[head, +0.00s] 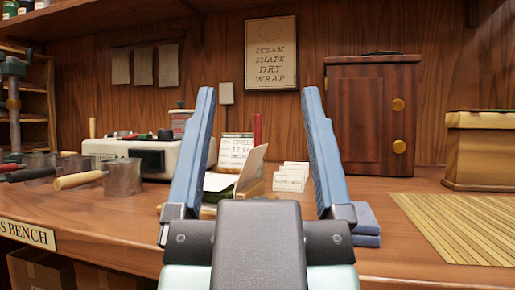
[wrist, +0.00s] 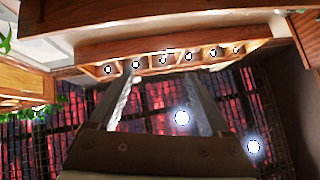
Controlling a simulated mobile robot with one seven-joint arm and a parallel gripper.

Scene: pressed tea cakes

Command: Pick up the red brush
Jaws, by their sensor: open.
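My gripper (head: 258,92) is open and empty, its two blue fingers pointing up and standing wide apart in the middle of the head view. A thin red upright stick (head: 257,130) shows between the fingers, behind a card box on the bench. It may be the handle of the red brush; its lower part is hidden and I cannot see bristles. In the wrist view my gripper (wrist: 162,78) shows with nothing between its fingers, and no brush can be made out.
The bench (head: 385,190) holds an open card box (head: 249,172), small white cards (head: 291,176), folded blue cloths (head: 367,222) and a slatted mat (head: 462,225). Handled pots (head: 122,177) and a white appliance (head: 140,152) stand left. A wooden cabinet (head: 372,115) stands behind.

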